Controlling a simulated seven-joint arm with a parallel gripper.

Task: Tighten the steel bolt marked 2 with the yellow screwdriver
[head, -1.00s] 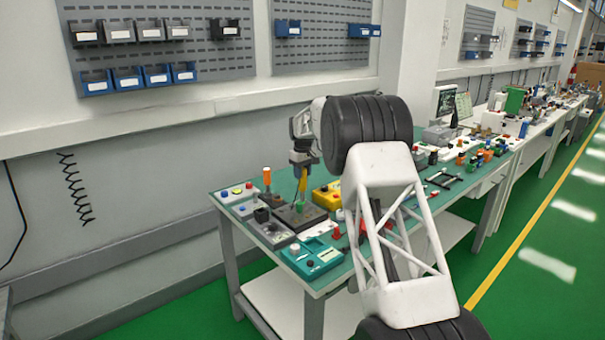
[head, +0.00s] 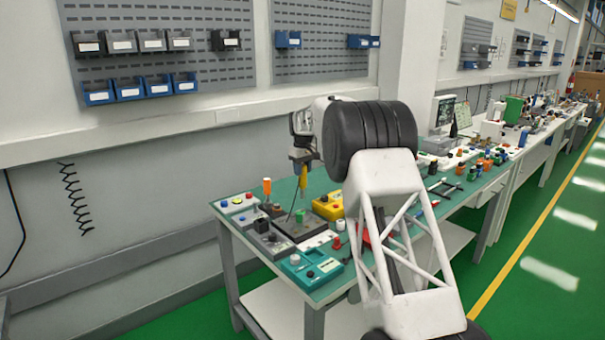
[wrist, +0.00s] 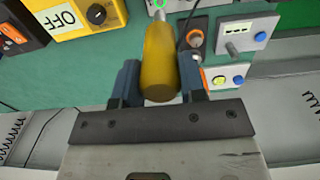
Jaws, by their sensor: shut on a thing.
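My gripper (head: 302,156) is above the left part of the green bench, pointing down. It is shut on the handle of the yellow screwdriver (head: 303,178), which hangs upright. In the wrist view the yellow handle (wrist: 158,65) sits between the two dark fingers of the gripper (wrist: 158,84). The shaft extends toward the top edge, where a green ring shows near it. Below the screwdriver in the head view is a dark block (head: 290,230) with a small green spot on it. The tip seems to be above the block. I cannot make out the bolt marked 2.
A yellow box (head: 328,206) stands right of the dark block; its label reads OFF in the wrist view. A teal device (head: 310,269) lies at the front edge. Small control boxes crowd the left end.

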